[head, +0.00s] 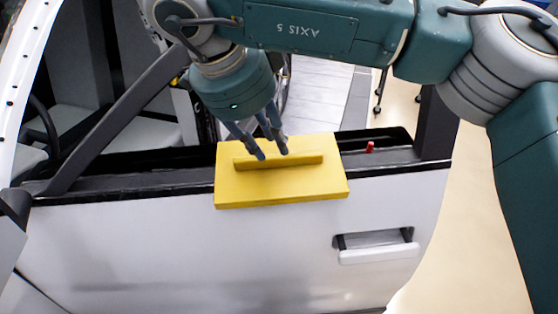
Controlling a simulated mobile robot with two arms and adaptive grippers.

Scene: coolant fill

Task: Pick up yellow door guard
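The yellow door guard (281,188) is a flat block with a raised bar handle (305,162). It sits over the top edge of the white car door (150,245), in the middle of the head view. My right gripper (272,153) comes down from above, its two dark fingers apart, with the tips at the upper edge of the handle. The fingers look open, and no grip on the handle is visible. Whether the tips touch the handle cannot be told. My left gripper is not in view.
The door's pull handle (376,246) is at lower right. A small red pin (370,147) stands on the sill right of the guard. The dark window frame (118,122) slants up at left and a dark pillar (436,125) rises at right. Bare floor (455,240) lies at right.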

